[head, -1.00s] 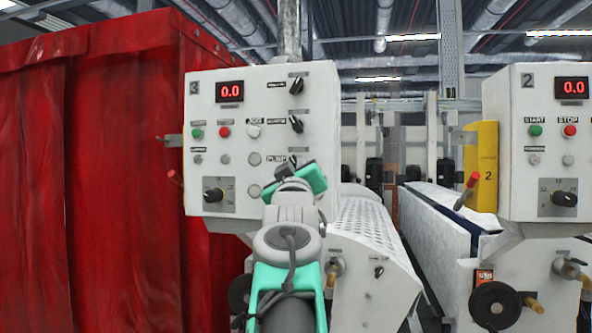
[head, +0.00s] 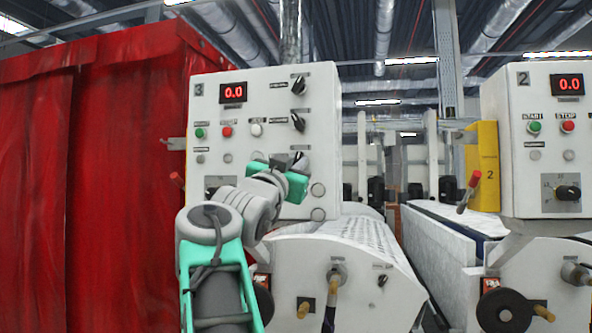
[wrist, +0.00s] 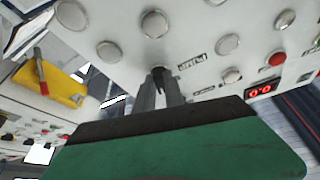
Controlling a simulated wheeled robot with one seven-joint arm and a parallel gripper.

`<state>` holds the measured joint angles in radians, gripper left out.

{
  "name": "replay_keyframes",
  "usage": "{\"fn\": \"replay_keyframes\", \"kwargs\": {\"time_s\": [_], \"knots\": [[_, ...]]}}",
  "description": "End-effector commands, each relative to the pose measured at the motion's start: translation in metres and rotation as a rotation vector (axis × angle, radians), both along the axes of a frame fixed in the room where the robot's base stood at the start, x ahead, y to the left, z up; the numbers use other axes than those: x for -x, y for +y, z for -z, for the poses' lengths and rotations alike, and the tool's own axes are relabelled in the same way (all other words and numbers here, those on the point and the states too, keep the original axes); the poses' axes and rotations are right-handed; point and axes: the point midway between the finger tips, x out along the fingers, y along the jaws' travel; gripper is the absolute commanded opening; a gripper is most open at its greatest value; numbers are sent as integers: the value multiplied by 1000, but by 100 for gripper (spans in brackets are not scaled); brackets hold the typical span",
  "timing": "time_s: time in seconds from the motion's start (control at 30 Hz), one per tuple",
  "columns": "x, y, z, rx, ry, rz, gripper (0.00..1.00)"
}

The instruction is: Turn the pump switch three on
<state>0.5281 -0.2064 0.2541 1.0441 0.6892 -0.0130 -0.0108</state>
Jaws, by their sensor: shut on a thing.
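The pump switch of panel three is a small black knob (wrist: 158,72) on the white control panel (head: 215,120), beside the PUMP label (wrist: 190,66). In the wrist view my gripper (wrist: 161,84) has its two grey fingers closed around this knob. In the head view my gripper (head: 296,163) is at the lower right part of the panel. It mostly hides the switch there, so I cannot read the switch's angle. The panel's red display (head: 232,92) reads 0.0.
Two other black knobs sit above the switch: an upper one (head: 299,86) and a lower one (head: 298,122). A red curtain (head: 80,190) hangs at the left. A second panel (head: 515,170), numbered 2, stands at the right. Rollers and a perforated cover (head: 360,238) lie below.

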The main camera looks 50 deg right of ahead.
Motion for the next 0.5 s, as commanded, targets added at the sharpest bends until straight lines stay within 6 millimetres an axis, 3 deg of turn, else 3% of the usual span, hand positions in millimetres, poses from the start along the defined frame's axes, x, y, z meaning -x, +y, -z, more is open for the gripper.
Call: {"fn": "replay_keyframes", "kwargs": {"time_s": [0.5], "knots": [[-2,1,-1,-94,-218,0,0]]}}
